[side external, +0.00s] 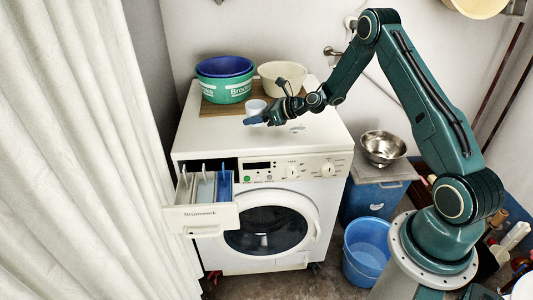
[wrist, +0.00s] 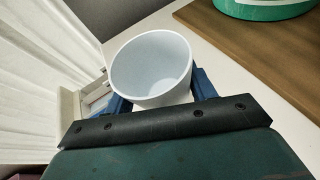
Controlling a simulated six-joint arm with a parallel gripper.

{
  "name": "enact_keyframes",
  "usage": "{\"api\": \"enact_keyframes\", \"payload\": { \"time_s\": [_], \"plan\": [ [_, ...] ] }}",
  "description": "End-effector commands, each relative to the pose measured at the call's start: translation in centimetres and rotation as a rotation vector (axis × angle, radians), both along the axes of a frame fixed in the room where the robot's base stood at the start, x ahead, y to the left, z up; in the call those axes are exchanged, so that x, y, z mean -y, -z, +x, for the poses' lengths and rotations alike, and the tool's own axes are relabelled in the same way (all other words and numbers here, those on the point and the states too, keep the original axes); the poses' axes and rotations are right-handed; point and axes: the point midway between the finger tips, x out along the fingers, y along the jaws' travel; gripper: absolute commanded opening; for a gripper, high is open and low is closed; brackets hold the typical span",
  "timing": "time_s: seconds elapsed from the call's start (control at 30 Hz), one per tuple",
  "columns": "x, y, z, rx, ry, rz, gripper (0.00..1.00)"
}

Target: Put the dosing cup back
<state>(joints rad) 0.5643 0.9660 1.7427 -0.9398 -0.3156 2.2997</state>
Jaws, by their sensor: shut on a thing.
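The dosing cup (side external: 257,106) is a small pale, empty cup above the white top of the washing machine (side external: 200,140). My gripper (side external: 262,117) is shut on it, with a blue finger on each side. In the wrist view the cup (wrist: 152,68) shows its open mouth, tilted toward the camera, between the blue fingertips (wrist: 160,92). Whether the cup's base touches the machine top cannot be told. The detergent drawer (side external: 203,208) is pulled out at the machine's front left. It has several compartments, one with a blue part (side external: 224,186).
Blue and green tubs (side external: 225,88) and a cream bowl (side external: 270,75) stand on a wooden board (side external: 206,108) at the back of the machine top. A white curtain (side external: 90,150) hangs at the left. A metal bowl (side external: 383,148) and a blue bucket (side external: 366,250) stand at the right.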

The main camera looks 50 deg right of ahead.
Motion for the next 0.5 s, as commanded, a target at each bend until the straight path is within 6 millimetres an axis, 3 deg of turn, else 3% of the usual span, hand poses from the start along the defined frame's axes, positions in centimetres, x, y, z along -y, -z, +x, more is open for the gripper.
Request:
{"api": "enact_keyframes", "payload": {
  "time_s": [0.3, 0.5],
  "plan": [
    [0.0, 3.0, 0.0, -0.003, 0.0, 0.001, 0.32],
    [0.0, 3.7, 0.0, 0.0, 0.001, 0.0, 0.32]
  ]
}}
